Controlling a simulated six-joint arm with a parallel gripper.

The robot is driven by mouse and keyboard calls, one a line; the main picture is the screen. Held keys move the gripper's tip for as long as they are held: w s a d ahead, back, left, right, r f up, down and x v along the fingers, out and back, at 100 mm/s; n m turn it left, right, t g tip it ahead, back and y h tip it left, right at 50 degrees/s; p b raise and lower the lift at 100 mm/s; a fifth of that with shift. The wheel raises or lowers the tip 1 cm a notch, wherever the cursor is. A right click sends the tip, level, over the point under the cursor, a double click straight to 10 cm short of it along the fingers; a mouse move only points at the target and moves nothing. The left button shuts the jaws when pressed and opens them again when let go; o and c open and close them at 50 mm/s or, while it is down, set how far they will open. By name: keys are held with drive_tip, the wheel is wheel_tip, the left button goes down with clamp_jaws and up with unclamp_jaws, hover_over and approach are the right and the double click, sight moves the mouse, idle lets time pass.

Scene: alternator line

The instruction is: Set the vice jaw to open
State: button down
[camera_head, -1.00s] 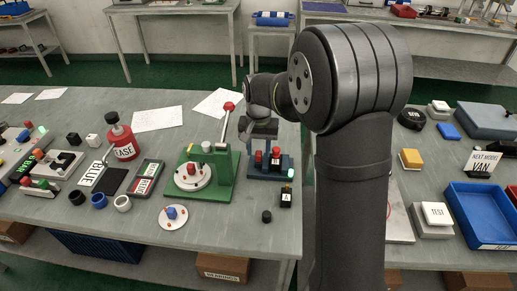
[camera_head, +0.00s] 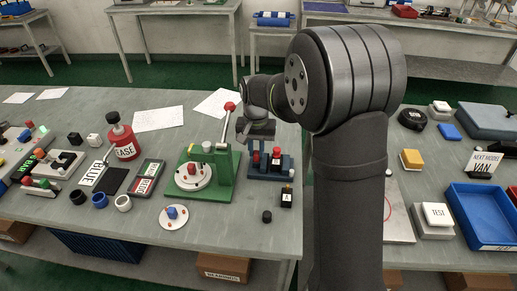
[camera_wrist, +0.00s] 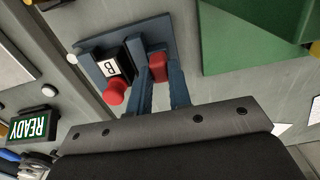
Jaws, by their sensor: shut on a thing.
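The vice is a blue fixture (camera_head: 285,166) on the table, right of the green press. In the wrist view its blue base (camera_wrist: 97,66) carries a black block marked B (camera_wrist: 112,67), a red knob (camera_wrist: 116,92) and a red grip piece (camera_wrist: 157,64). My gripper (camera_wrist: 161,78) reaches down over the vice, its two blue-grey fingers on either side of the red grip piece and shut on it. In the head view my wrist hides part of the vice, and the fingertips are hard to make out.
The green press (camera_head: 222,180) with its red-tipped lever stands close on the left. A small black block marked A (camera_head: 286,198) and a black cap (camera_head: 267,216) lie in front. A READY sign (camera_wrist: 34,124) shows in the wrist view.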

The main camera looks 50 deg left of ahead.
sight(255, 152)
drive_tip(key=shift+s+a, duration=0.15)
drive_tip(key=c, duration=1.3)
unclamp_jaws()
drive_tip(key=shift+r, duration=0.1)
wheel_tip(255, 152, up, 17)
drive_tip(key=shift+r, duration=0.15)
wheel_tip(255, 152, down, 18)
drive_tip(key=shift+r, duration=0.2)
drive_tip(key=shift+w+d, duration=0.3)
